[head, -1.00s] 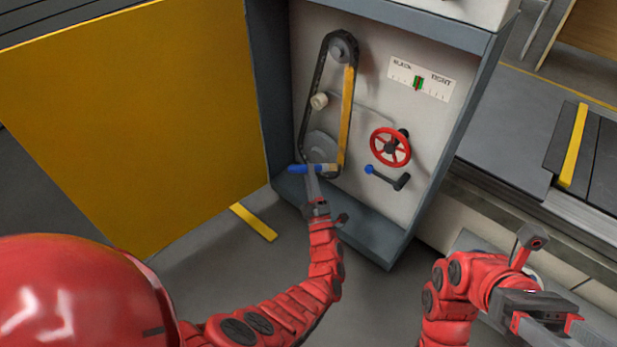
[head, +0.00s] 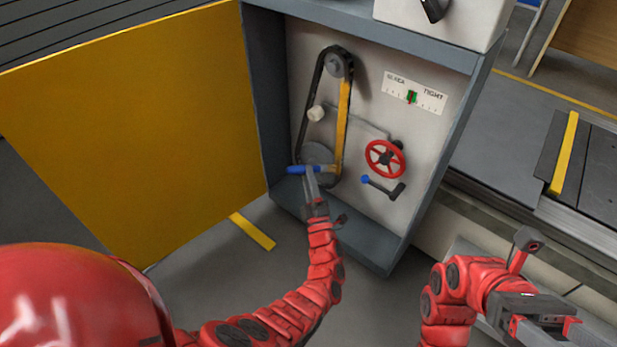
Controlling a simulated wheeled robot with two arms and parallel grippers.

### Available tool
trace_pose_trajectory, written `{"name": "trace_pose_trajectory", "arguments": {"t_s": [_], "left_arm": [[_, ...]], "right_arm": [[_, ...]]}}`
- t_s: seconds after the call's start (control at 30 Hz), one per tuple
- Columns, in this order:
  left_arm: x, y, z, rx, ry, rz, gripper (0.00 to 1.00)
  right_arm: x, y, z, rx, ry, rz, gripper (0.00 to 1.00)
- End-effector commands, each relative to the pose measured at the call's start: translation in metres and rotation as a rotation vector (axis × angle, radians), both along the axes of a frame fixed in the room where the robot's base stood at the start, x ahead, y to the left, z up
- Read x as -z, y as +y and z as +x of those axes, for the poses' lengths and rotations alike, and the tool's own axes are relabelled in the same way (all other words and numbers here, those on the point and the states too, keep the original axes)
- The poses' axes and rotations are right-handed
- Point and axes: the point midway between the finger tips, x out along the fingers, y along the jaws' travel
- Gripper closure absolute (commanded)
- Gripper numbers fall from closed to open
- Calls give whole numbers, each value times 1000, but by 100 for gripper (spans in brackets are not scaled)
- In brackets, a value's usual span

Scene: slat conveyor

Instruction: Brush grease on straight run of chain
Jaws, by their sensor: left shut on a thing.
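The chain (head: 316,92) runs in a tall loop around a small upper sprocket (head: 334,64) and a larger lower sprocket (head: 316,153) inside the open cabinet. Its right straight run shows a yellow-orange strip (head: 343,112) along most of its length. My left gripper (head: 310,174) is shut on a brush with a blue handle (head: 298,170). The brush lies nearly level, with its tip pointing right at the lower end of the yellow strip. I cannot tell whether the tip touches the chain. My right gripper (head: 543,326) is open and empty at the lower right, away from the cabinet.
A red handwheel (head: 385,158) and a blue-knobbed crank (head: 383,187) stick out right of the chain. A tension scale (head: 413,94) is above them. The yellow door (head: 130,130) stands open on the left. The slat conveyor (head: 585,165) is at the right.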

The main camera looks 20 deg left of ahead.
Motion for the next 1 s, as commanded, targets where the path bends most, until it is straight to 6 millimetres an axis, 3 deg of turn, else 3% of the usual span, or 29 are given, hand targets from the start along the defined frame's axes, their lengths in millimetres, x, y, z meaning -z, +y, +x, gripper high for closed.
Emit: {"name": "trace_pose_trajectory", "arguments": {"t_s": [0.23,0.6,0.83,1.0], "left_arm": [[-11,0,0,0,-1,-1,100],[-45,0,2,1,-1,-1,100],[-42,-1,3,0,-1,1,100],[-29,-1,3,0,0,0,100]], "right_arm": [[-9,0,0,0,0,0,44],[-34,0,0,0,0,0,44],[-28,0,0,0,0,0,44],[-14,0,0,0,0,0,44]]}}
